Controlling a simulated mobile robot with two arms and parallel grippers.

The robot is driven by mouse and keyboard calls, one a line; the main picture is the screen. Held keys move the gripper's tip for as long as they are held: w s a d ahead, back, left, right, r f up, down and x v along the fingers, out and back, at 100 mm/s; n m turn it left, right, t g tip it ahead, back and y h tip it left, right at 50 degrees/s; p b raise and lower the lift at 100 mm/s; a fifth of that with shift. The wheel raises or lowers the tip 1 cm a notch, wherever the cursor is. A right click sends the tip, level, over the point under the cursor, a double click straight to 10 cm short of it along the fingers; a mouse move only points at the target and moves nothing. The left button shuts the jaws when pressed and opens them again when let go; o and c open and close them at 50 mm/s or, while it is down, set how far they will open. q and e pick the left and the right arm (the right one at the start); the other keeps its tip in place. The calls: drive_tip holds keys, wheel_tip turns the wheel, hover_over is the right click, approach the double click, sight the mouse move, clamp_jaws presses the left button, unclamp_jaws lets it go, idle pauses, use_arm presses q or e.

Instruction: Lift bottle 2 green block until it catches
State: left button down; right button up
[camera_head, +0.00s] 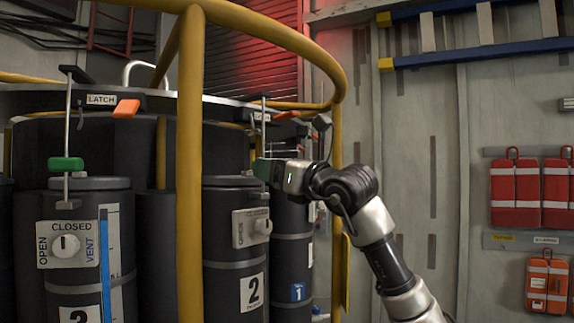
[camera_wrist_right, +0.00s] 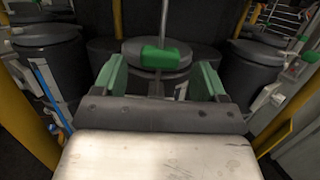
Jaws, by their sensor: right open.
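Two dark bottles bear a 2 in the head view: one at the front left (camera_head: 90,200) and one in the middle (camera_head: 225,275). My right gripper (camera_head: 262,170) reaches in from the right above the middle one. In the right wrist view its green fingers (camera_wrist_right: 160,78) are open, with a green block (camera_wrist_right: 160,57) between and just ahead of them. This block sits on a thin upright rod above a round dark lid (camera_wrist_right: 135,48); I cannot tell whether the fingers touch it. Another green block (camera_head: 66,164) is on the rod over the front left bottle. My left gripper is out of view.
A yellow post (camera_head: 190,200) and curved rail (camera_head: 285,38) stand before the bottles. Orange latch pieces (camera_head: 126,109) sit on the dark rim above. A bottle with a blue 1 label (camera_head: 297,291) is behind. Red packs (camera_head: 515,190) hang on the right wall.

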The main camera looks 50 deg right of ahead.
drive_tip(key=w, duration=0.1)
drive_tip(key=p, duration=0.1)
drive_tip(key=w, duration=0.1)
drive_tip(key=shift+w+r, duration=0.25)
drive_tip(key=shift+w, duration=0.1)
